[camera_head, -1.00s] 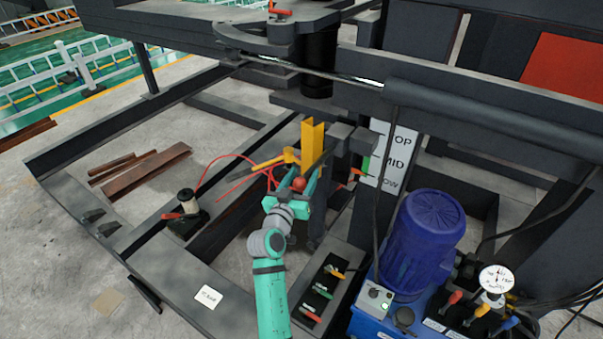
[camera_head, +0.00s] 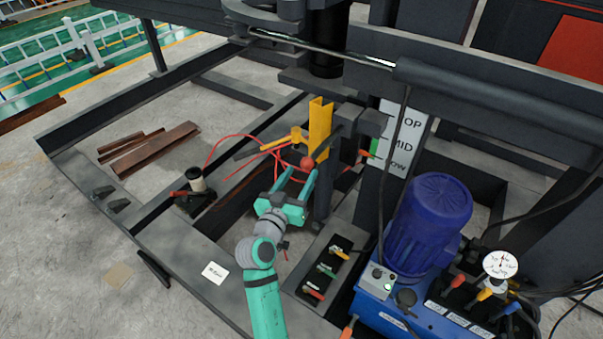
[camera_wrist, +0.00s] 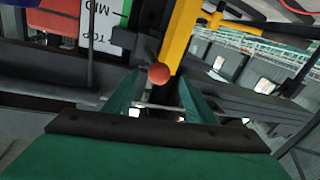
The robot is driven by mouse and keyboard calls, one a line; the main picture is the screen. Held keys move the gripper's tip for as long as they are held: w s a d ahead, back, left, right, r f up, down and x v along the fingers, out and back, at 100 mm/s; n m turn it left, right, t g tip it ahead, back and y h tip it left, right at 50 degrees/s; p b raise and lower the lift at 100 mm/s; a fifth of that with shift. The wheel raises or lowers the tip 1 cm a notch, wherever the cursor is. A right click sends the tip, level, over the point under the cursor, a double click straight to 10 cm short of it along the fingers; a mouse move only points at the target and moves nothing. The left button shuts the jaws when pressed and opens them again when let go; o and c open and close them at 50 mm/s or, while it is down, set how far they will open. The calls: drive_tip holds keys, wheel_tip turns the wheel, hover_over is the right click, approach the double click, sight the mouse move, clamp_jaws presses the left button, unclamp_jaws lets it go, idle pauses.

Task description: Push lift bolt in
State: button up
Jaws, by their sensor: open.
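A red ball knob (camera_head: 306,163) stands in front of the yellow upright channel (camera_head: 320,128); it seems to be the end of the lift bolt, whose shaft I cannot make out. In the wrist view the red knob (camera_wrist: 159,74) shows just beyond my fingertips, near the middle, with the yellow channel (camera_wrist: 181,35) behind it. My teal gripper (camera_head: 299,172) is open, its fingers pointing at the knob, one to each side of the line to it. In the wrist view my gripper (camera_wrist: 160,88) holds nothing. I cannot tell whether a finger touches the knob.
A TOP/MID/LOW sign (camera_head: 398,138) hangs on the post to the right. A blue motor (camera_head: 432,220) and small levers (camera_head: 328,268) stand to the right. Dark frame beams surround my arm.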

sight(304, 168)
drive_tip(key=s+a+m, duration=0.2)
drive_tip(key=s+m, duration=0.2)
drive_tip(key=x, duration=1)
drive_tip(key=shift+w+d+r, duration=0.1)
drive_tip(key=shift+d+r, duration=0.05)
drive_tip(key=shift+d, duration=0.15)
